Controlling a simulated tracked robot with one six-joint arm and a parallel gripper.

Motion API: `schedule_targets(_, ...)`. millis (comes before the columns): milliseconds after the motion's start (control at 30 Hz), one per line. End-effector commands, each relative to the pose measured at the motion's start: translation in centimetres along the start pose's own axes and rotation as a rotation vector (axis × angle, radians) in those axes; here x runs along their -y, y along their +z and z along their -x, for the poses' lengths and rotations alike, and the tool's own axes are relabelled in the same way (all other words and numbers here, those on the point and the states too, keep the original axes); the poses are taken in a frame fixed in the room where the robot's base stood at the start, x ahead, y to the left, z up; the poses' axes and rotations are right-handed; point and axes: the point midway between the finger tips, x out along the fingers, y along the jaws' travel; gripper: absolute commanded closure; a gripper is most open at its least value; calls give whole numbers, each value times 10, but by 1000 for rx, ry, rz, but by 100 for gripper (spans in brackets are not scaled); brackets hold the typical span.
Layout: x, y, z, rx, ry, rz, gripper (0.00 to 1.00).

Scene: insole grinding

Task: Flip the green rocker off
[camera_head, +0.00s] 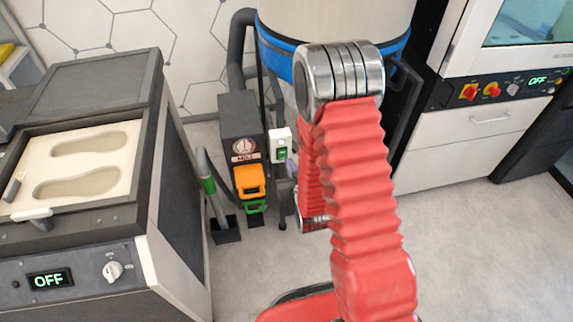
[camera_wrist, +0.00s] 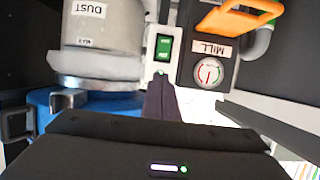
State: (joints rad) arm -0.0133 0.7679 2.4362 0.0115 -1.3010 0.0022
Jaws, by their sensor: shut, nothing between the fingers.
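The green rocker (camera_wrist: 163,47) sits in a white switch box (camera_wrist: 151,62) beside the dark MILL unit; the rocker also shows in the head view (camera_head: 282,153). In the wrist view my gripper (camera_wrist: 161,82) has its dark fingers together and empty, pointing at the box. The fingertips lie just below the rocker in that picture, by a small lit green dot. Whether they touch the box I cannot tell. In the head view my red-sleeved arm hides most of the gripper; its end shows close to the box's lower right. Which way the rocker is tipped is too small to tell.
The MILL unit (camera_head: 240,122) has a gauge and an orange handle (camera_head: 250,181). A dust drum (camera_wrist: 104,25) with a blue base stands close by. A grey cabinet with insole shapes (camera_head: 88,160) and an OFF display is at left. Grey floor is clear at right.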

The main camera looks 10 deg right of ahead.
Motion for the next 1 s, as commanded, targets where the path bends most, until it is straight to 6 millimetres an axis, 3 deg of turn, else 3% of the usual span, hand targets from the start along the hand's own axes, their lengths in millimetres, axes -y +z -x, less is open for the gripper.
schedule_targets(200, 0, 38, 8, -68, 0, 1, 100)
schedule_targets(500, 0, 76, 29, -164, 0, 1, 100)
schedule_targets(1000, 0, 82, 36, -194, 0, 1, 100)
